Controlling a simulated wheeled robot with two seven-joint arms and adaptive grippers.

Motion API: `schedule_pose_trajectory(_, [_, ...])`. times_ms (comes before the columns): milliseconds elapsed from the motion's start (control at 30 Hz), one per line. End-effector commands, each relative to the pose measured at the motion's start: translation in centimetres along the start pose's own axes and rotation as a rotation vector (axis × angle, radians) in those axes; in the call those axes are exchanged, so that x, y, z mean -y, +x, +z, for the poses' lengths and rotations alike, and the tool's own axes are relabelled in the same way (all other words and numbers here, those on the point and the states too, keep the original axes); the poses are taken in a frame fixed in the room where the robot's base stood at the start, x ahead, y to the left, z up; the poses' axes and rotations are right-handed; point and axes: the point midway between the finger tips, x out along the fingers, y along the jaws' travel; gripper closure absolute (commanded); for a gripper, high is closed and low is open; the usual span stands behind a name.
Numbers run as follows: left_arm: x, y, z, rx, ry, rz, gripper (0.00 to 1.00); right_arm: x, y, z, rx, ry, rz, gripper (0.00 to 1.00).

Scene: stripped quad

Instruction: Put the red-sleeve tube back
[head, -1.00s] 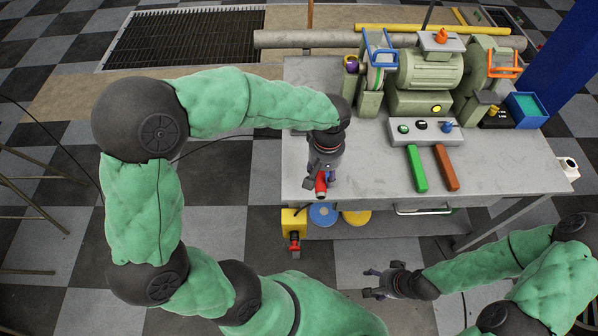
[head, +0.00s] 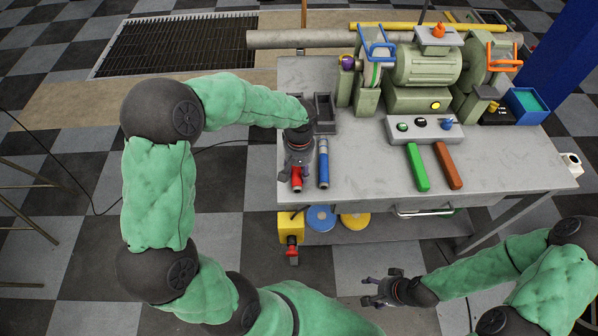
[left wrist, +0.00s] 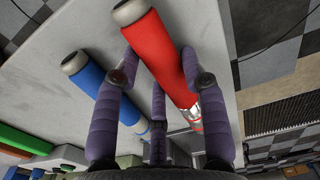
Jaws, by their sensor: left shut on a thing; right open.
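The red-sleeve tube (head: 297,178) is in my left gripper (head: 297,168), at the left front part of the grey bench (head: 375,192). In the left wrist view the fingers (left wrist: 165,80) close around the red sleeve (left wrist: 155,48), which has pale metal ends. I cannot tell whether it touches the bench. A blue-sleeve tube (head: 323,165) lies just right of it, apart; it also shows in the left wrist view (left wrist: 92,85). A dark open-topped holder (head: 325,113) stands behind the blue tube, partly hidden by my left wrist. My right gripper (head: 372,290) is open and empty, low in front of the bench.
A green bench grinder (head: 428,65) stands at the back, with a switch box (head: 424,129) before it. A green bar (head: 417,167) and a brown bar (head: 447,165) lie right of centre. A blue bin (head: 525,106) is at the right. The bench middle is clear.

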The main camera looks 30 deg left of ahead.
Motion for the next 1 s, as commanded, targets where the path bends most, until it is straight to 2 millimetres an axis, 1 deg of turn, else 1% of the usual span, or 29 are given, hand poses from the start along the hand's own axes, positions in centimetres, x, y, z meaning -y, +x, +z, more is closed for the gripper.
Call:
schedule_pose_trajectory(33, [0.0,0.4,0.0,-0.001,0.000,0.000,0.90,-0.1,0.2,0.0,0.000,0.000,0.000,0.34])
schedule_pose_trajectory(267, [0.0,0.3,0.0,-0.002,-0.001,0.001,0.90,0.0,0.1,0.0,0.000,0.000,0.000,0.34])
schedule_pose_trajectory(400, [0.0,0.7,0.0,-0.001,0.000,0.001,0.90,-0.1,0.4,0.0,0.000,0.000,0.000,0.34])
schedule_pose_trajectory(433, [0.0,0.7,0.0,-0.001,0.000,0.001,0.52,-0.1,0.3,0.0,0.000,0.000,0.000,0.34])
schedule_pose_trajectory(500, [0.0,0.6,0.0,-0.001,0.000,0.001,0.34,-0.1,0.3,0.0,0.000,0.000,0.000,0.34])
schedule_pose_trajectory(867, [0.0,0.5,0.0,-0.001,0.000,0.001,0.34,-0.1,0.2,0.0,0.000,0.000,0.000,0.34])
schedule_pose_trajectory(933, [0.0,0.1,0.0,-0.002,0.000,0.001,0.34,0.0,-0.1,0.0,0.000,0.000,0.000,0.34])
schedule_pose_trajectory(1000, [-0.1,-0.8,-0.1,-0.004,-0.001,0.002,0.34,0.1,-0.3,0.0,0.000,0.000,0.000,0.34])
